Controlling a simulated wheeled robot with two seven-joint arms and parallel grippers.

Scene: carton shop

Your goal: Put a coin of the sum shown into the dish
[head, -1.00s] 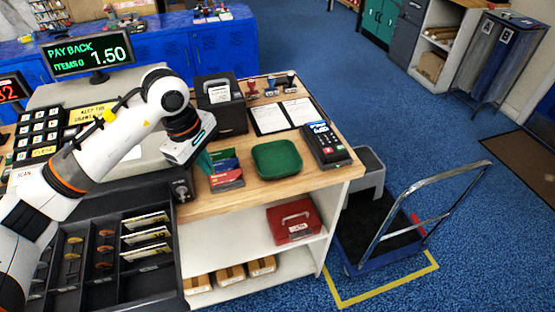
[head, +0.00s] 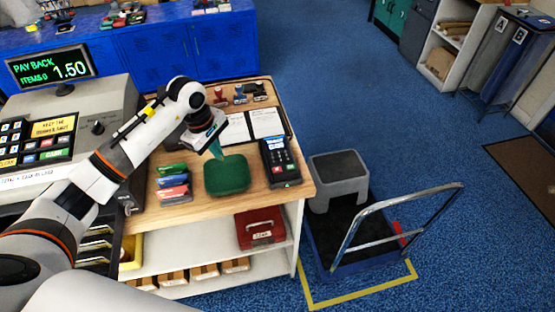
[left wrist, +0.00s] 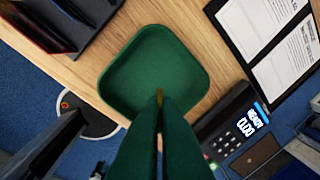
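The green dish (head: 227,177) lies on the wooden counter; it also shows in the left wrist view (left wrist: 180,60), and what I see of its inside is empty. My left gripper (head: 217,155) is above the dish, its green fingers pointing down. In the left wrist view its fingertips (left wrist: 160,100) are close together over the dish, with a thin gold coin edge (left wrist: 159,94) between them. The coin's value cannot be read. The display (head: 52,69) reads PAY BACK 1.50. The cash drawer (head: 97,245) is mostly hidden behind my arm. My right gripper is not in view.
A card terminal (head: 280,162) stands right of the dish, and a stack of coloured cards (head: 173,186) left of it. A clipboard (head: 252,126) and stamps (head: 240,95) are behind. A red cash box (head: 261,228) sits on the shelf below. A trolley (head: 340,235) stands to the right.

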